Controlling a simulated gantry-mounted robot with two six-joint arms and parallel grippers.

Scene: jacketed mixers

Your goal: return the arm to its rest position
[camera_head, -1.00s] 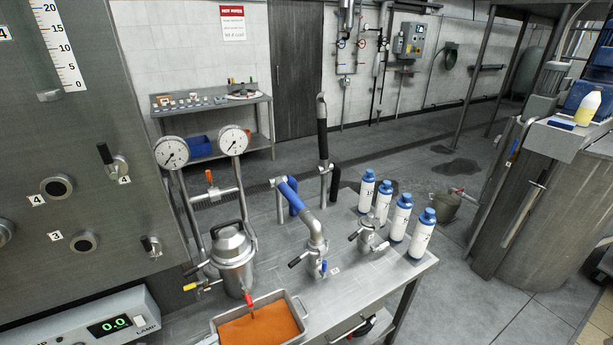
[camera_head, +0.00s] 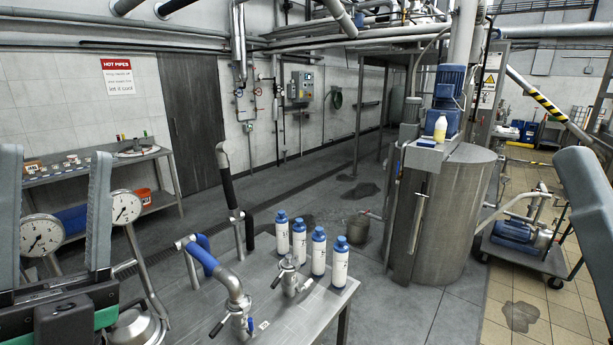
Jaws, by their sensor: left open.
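My left gripper (camera_head: 54,165) stands at the left edge of the head view. Its two grey fingers point up and are wide apart, with nothing held between them. It is in front of the two round dial gauges (camera_head: 42,236) and partly covers the steel vessel (camera_head: 137,326) below them. A grey slab-like part of mine (camera_head: 588,215), probably of my right gripper or arm, enters at the right edge. Only a piece of it shows, so its jaws cannot be judged.
The steel bench (camera_head: 275,310) bears blue-handled pipework (camera_head: 205,258), a small valve fitting (camera_head: 289,278) and several blue-capped white bottles (camera_head: 319,252). A large steel tank (camera_head: 450,215) and a wheeled pump (camera_head: 520,235) stand to the right. The grey floor between is mostly open.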

